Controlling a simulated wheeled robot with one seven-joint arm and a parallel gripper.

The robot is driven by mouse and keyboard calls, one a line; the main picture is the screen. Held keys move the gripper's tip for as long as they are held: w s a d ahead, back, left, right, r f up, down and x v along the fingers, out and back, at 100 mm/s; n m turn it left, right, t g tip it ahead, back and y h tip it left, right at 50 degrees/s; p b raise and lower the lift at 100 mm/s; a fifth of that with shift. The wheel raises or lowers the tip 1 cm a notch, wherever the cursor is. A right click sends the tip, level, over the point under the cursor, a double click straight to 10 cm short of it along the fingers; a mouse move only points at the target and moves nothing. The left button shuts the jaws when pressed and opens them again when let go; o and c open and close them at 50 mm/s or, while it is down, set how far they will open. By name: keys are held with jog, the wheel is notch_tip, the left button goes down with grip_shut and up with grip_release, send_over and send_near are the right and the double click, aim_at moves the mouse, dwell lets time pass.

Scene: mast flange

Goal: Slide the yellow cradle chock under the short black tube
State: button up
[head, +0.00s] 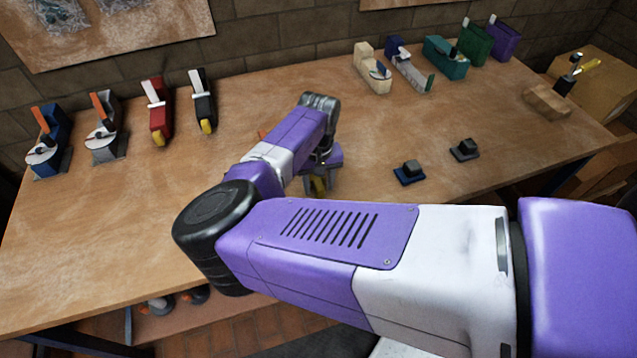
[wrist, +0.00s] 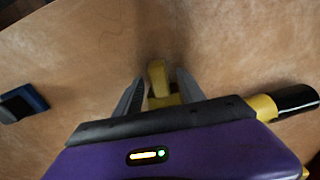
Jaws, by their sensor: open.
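My gripper (wrist: 160,79) is open and low over the wooden table. Its two grey fingers stand on either side of a yellow piece (wrist: 157,70), which looks like the cradle chock, with a gap visible beside it. The yellow piece also shows in the head view (head: 318,186), below my gripper and partly hidden by it. A short black tube (wrist: 297,99) shows at the right of the wrist view, with a yellow part (wrist: 263,106) at its left end. The gripper body hides the rest of that part. I cannot make out the tube in the head view, where my arm blocks much.
Two small dark blocks on bases, one blue (head: 409,172) and one black (head: 465,150), sit right of my gripper. Several clamp-like tools, including a red one (head: 158,112), stand at the back left. Coloured holders, including a teal one (head: 446,58), line the back right.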

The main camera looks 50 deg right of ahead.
aim_at(318, 183)
notch_tip(318, 183, up, 8)
jog(key=shift+f+b, duration=0.1)
jog(key=shift+b, duration=0.3)
dwell(0.5)
